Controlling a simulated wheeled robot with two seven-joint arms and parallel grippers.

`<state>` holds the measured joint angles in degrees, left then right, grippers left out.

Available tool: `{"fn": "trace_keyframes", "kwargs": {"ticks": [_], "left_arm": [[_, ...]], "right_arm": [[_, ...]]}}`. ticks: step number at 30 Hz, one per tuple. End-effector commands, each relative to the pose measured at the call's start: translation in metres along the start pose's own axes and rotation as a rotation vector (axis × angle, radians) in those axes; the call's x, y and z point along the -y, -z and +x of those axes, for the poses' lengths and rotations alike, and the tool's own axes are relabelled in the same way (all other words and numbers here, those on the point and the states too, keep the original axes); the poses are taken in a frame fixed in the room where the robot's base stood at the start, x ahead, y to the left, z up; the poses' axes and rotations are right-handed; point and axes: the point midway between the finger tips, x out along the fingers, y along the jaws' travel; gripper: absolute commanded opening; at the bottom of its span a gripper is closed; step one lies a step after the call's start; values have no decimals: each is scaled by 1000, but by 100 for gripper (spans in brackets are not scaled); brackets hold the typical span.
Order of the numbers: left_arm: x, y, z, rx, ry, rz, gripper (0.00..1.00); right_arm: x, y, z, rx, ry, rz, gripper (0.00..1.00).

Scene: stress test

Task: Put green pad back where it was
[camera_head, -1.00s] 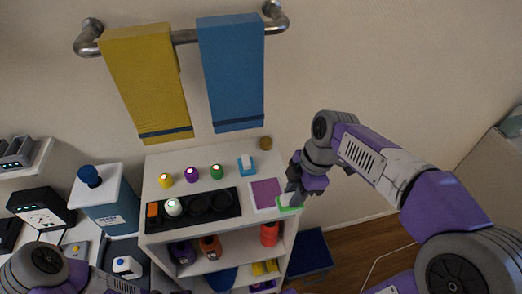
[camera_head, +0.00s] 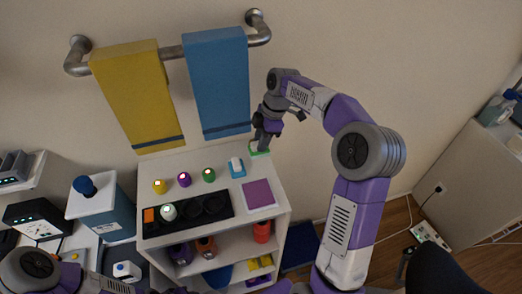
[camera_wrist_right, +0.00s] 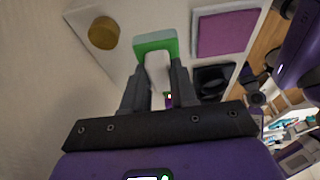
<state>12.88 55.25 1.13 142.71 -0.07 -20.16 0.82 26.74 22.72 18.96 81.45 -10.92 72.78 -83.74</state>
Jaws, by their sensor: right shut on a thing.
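The green pad (camera_head: 260,152) is at the back right of the white shelf top. In the right wrist view, the green pad (camera_wrist_right: 156,42) has a white upright part (camera_wrist_right: 158,75) between my fingers. My right gripper (camera_head: 264,140) is shut on it; it also shows in the wrist view (camera_wrist_right: 158,90). I cannot tell whether the pad touches the shelf top. A purple square (camera_head: 258,194) on a white base lies at the front right of the shelf; it also shows in the wrist view (camera_wrist_right: 228,33). My left gripper is out of view.
Yellow (camera_head: 160,187), purple (camera_head: 184,180) and green (camera_head: 209,175) knobs and a black tray (camera_head: 188,213) are farther left. A brown knob (camera_wrist_right: 103,33) is near the pad. Towels (camera_head: 217,85) hang above.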

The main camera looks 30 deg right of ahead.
Motion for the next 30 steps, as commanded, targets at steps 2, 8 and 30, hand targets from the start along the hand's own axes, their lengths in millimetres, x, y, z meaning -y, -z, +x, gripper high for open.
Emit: {"fn": "trace_keyframes", "kwargs": {"ticks": [2,8,30], "left_arm": [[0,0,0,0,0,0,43],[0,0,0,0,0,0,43],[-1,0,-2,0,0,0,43]], "right_arm": [[-1,-3,10,0,3,1,0],[0,-8,26,0,3,1,0],[-4,-21,71,0,-1,1,30]]}}
